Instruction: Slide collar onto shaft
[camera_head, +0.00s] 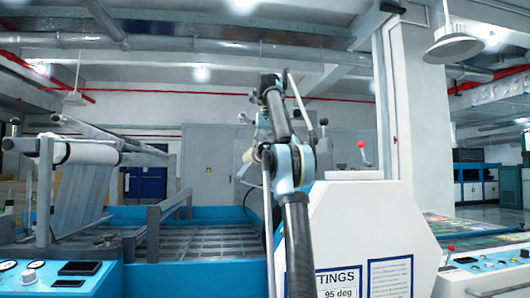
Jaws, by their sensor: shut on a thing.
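My black and blue arm rises in front of the white machine housing, and its far end folds down behind the elbow. My gripper (262,150) is small and partly hidden by my own arm. It is shut on a small pale, round piece, which looks like the collar (249,155). The collar is held in the air above the blue-framed bed. A grey shaft (24,145) shows at the left end of a white film roll (90,153). I cannot tell whether this is the task's shaft. The collar is well apart from it, to the right.
The blue-framed bed (215,212) has grey posts on its left side. A control panel (65,277) is at lower left. The white housing (365,225) with a red-topped knob stands close on the right. A second panel (490,262) is at far right.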

